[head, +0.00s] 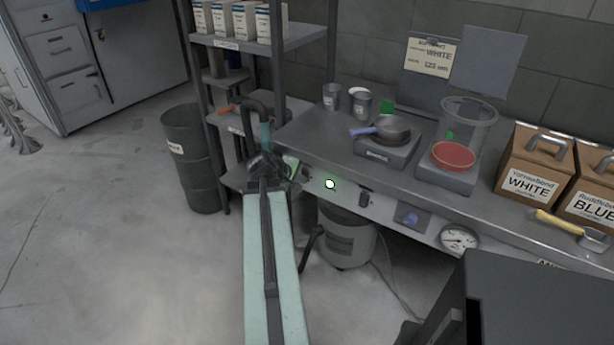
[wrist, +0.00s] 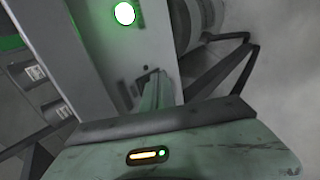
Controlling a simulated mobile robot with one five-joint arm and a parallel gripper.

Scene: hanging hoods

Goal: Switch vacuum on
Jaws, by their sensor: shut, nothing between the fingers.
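A round white button with a green glow (head: 330,184) sits on the front panel (head: 385,209) of the bench. It also shows lit at the top of the wrist view (wrist: 124,13). A dark switch (head: 364,199), a blue control (head: 410,217) and a round gauge (head: 459,238) lie further right on the panel. I cannot read which control is for the vacuum. My gripper (head: 297,169) is shut and empty at the panel's left end, left of the lit button. In the wrist view my gripper (wrist: 153,85) points along the panel; I cannot tell whether it touches.
A grey canister (head: 346,238) with a hose stands under the bench. A clear cylinder (head: 468,125) with a red disc, a pan (head: 390,129) and brown boxes (head: 536,167) stand on top. A shelf rack (head: 230,95) and a dark barrel (head: 190,160) are at left. The left floor is clear.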

